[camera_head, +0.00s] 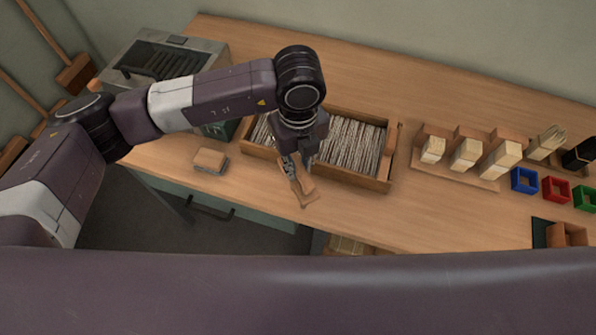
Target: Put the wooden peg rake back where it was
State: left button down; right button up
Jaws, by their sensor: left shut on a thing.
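The wooden peg rake (303,193) is a small light-brown wooden piece at the front edge of the wooden tray of bristles (386,158). My left gripper (299,164) is above it, pointing down, and is shut on the rake. The rake hangs tilted over the tray's front wall and the bench top near the bench's front edge. The gripper hides its upper part, and I cannot tell if it touches the tray or bench. My right gripper is not in view.
A small wooden block brush (210,160) lies left of the tray. A metal box (170,62) stands back left. A rack of bristle bundles (464,152), then blue (524,181), red (556,190) and green (586,198) square cups stand right.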

pick_arm(q)
jog(key=shift+f, duration=0.3)
notch_tip(320, 180, down, 3)
jog(key=shift+f+p, duration=0.15)
jog(key=shift+p, duration=0.35)
jog(key=shift+f, duration=0.3)
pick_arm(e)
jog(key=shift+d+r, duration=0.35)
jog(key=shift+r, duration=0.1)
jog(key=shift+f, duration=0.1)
pick_arm(q)
jog(key=shift+f+b, duration=0.25)
jog(key=shift+b, duration=0.1)
jog(key=c, duration=1.8)
grip_release()
jog(key=shift+r, duration=0.1)
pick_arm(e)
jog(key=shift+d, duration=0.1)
